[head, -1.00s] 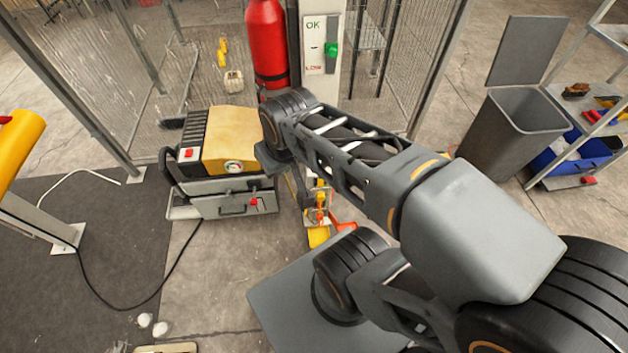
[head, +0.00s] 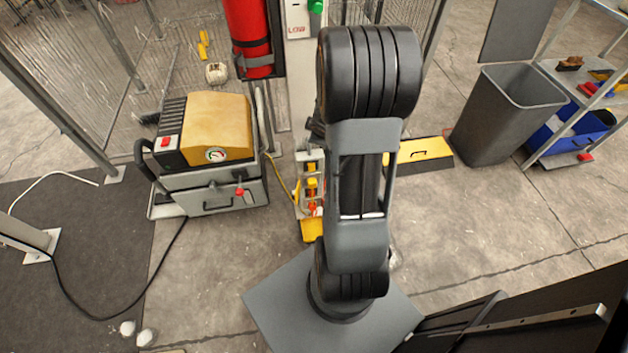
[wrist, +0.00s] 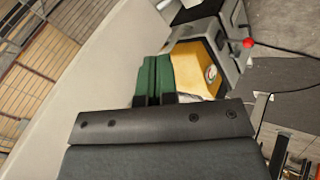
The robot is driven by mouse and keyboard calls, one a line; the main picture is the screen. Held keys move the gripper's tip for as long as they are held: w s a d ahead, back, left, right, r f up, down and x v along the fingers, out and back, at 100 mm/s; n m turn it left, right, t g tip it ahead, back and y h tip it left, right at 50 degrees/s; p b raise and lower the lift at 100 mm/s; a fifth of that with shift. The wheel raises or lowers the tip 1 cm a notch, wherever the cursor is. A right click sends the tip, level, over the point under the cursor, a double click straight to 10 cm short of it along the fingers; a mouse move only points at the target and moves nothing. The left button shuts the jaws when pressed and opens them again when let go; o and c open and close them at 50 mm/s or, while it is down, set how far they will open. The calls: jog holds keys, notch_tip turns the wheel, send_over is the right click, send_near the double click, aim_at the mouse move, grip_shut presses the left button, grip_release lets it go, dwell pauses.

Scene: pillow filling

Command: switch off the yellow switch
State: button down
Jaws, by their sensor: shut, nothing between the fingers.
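A small upright unit with yellow and orange parts (head: 311,190) stands low beside my arm in the head view, partly covered by it. I cannot tell whether one of these parts is the yellow switch, or its position. A yellow-topped machine (head: 216,127) with a gauge and a red-and-white switch (head: 165,143) stands left of it. My gripper is hidden behind my arm in the head view. In the wrist view its green fingers (wrist: 153,80) are shut and empty, beside the machine's yellow top (wrist: 193,66) in the picture; I cannot tell the distance.
A pale post (wrist: 110,60) runs close along the left of the fingers in the wrist view. A red cylinder (head: 247,35) hangs by the mesh fence. A yellow-and-black block (head: 420,153) and a grey bin (head: 504,115) stand right. A black cable (head: 105,318) crosses the floor left.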

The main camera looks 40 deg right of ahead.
aim_at(312, 167)
jog(key=s+f+n+y+b, duration=0.2)
jog(key=f, duration=0.7)
jog(key=s+d+f+n+y+b, duration=0.1)
jog(key=s+f+n+y+b, duration=0.1)
jog(key=f, duration=0.7)
jog(key=shift+f+t+y, duration=0.2)
jog(key=shift+t+y, duration=0.1)
jog(key=shift+y, duration=0.1)
jog(key=shift+w+d+f+b, duration=0.15)
jog(key=shift+w+f+b, duration=0.7)
jog(key=shift+w+f, duration=1.4)
jog(key=shift+w+d+f+b, duration=0.15)
jog(key=shift+w+f+b, duration=0.65)
jog(key=shift+w+f, duration=1.4)
